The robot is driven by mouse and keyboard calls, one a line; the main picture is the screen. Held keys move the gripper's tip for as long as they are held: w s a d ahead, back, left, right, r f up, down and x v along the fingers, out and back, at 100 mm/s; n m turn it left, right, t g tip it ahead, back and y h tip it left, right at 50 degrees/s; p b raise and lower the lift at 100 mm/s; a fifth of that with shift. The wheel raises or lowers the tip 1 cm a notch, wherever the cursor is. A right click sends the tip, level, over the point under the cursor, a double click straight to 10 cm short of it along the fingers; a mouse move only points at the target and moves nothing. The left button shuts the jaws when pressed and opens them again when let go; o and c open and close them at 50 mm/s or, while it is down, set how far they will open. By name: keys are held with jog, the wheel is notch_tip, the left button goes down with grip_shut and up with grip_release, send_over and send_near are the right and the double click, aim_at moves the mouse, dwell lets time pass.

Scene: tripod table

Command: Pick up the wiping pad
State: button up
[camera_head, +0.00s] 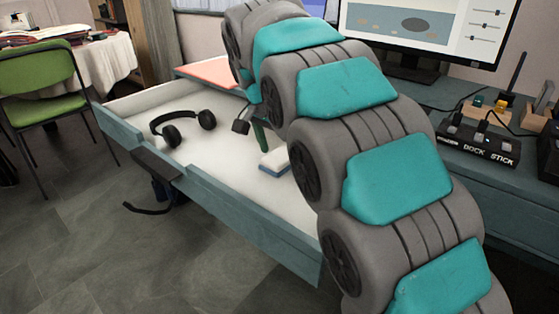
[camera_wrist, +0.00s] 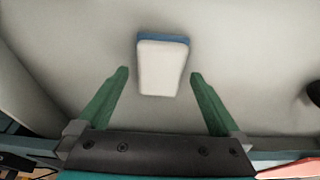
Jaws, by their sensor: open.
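The wiping pad (camera_head: 275,160) is a small block with a white upper part and a blue layer. It lies on the white bottom of an open drawer (camera_head: 222,165). In the wrist view the pad (camera_wrist: 161,68) is ahead of my gripper (camera_wrist: 159,76), centred between two green fingers that are spread wide. Its near end reaches between the fingertips, with a gap on each side. In the head view my gripper (camera_head: 262,138) is partly hidden behind my arm. One green finger shows close to the pad.
Black headphones (camera_head: 183,127) lie in the drawer, left of the pad in the head view. The drawer's teal walls surround the space. A monitor (camera_head: 425,35) and a dock stick (camera_head: 478,143) stand on the desk at right. The drawer floor around the pad is clear.

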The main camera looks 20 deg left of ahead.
aim_at(278, 157)
jog(key=shift+f, duration=0.25)
jog(key=c, duration=1.4)
jog(key=shift+r, duration=0.1)
notch_tip(278, 157, up, 10)
jog(key=p, duration=0.2)
jog(key=o, duration=0.9)
jog(key=shift+c, duration=0.2)
jog(key=c, duration=0.6)
jog(key=shift+c, duration=0.3)
